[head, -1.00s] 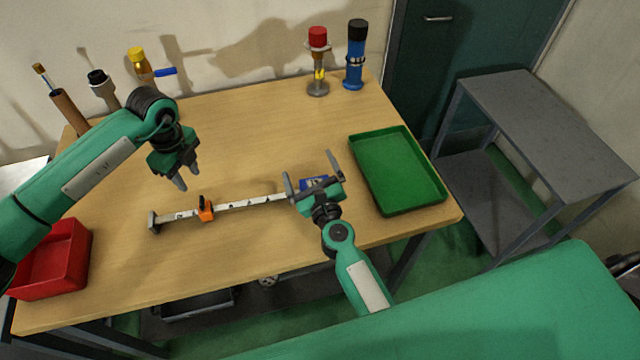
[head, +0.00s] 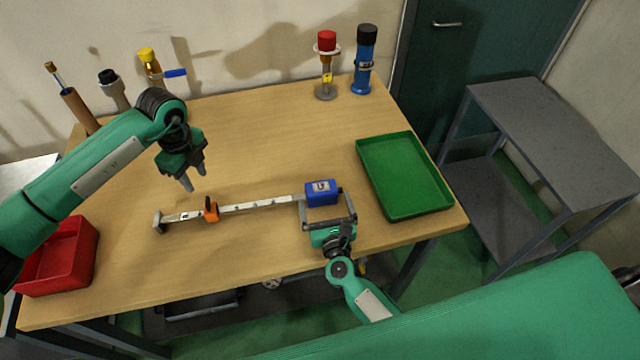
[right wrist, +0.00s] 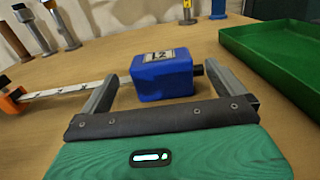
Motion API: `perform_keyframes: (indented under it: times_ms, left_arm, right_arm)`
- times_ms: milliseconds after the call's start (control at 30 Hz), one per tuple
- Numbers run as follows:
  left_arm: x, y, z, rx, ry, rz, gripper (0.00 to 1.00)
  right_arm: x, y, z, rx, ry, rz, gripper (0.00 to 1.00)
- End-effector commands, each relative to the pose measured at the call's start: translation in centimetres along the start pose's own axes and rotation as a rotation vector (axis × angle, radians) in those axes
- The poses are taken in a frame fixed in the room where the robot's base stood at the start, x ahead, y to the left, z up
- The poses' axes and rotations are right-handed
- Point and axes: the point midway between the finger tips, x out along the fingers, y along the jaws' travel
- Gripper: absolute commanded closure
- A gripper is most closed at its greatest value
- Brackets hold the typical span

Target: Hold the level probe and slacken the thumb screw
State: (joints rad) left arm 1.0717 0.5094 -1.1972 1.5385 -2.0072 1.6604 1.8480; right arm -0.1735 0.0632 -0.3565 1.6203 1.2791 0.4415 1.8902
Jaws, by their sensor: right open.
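The level probe lies across the table: a pale marked bar (head: 250,206) with a blue head (head: 321,193) at its right end and a dark foot at its left end. An orange clamp (head: 211,213) with a dark upright screw on top sits on the bar's left part. My right gripper (head: 327,208) is open at the near side of the blue head. In the right wrist view the blue head (right wrist: 162,77) shows between the spread fingers, with a dark stub on its right side. My left gripper (head: 195,177) hangs above and behind the orange clamp, fingers apart and empty.
A green tray (head: 443,207) lies to the right and a red bin (head: 85,262) stands at the left front. A red-topped stand (head: 326,65) and a blue cylinder (head: 364,62) stand at the back, with several tools at the back left.

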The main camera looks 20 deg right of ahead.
Motion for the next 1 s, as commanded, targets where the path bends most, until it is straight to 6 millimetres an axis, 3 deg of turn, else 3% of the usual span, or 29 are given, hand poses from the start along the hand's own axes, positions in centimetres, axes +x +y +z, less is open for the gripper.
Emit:
perform_keyframes:
  times_ms: [33,200,400,867,1000]
  left_arm:
    - [0.0,0.0,0.0,0.0,0.0,0.0,0.64]
    - [0.0,0.0,0.0,0.0,0.0,0.0,0.64]
    - [0.0,0.0,0.0,0.0,0.0,0.0,0.64]
    - [0.0,0.0,0.0,0.0,0.0,0.0,0.64]
    - [0.0,0.0,0.0,0.0,0.0,0.0,0.64]
  right_arm:
    - [0.0,-0.1,-1.1,-0.007,0.001,0.003,0.0]
    - [3.6,-0.1,-0.6,-0.001,-0.003,-0.001,0.0]
    - [6.3,-0.1,-0.7,-0.001,-0.002,0.0,0.0]
    - [7.5,-0.1,-0.7,0.0,0.0,0.0,0.0]
    - [7.5,-0.1,-0.7,0.0,0.0,0.0,0.24]
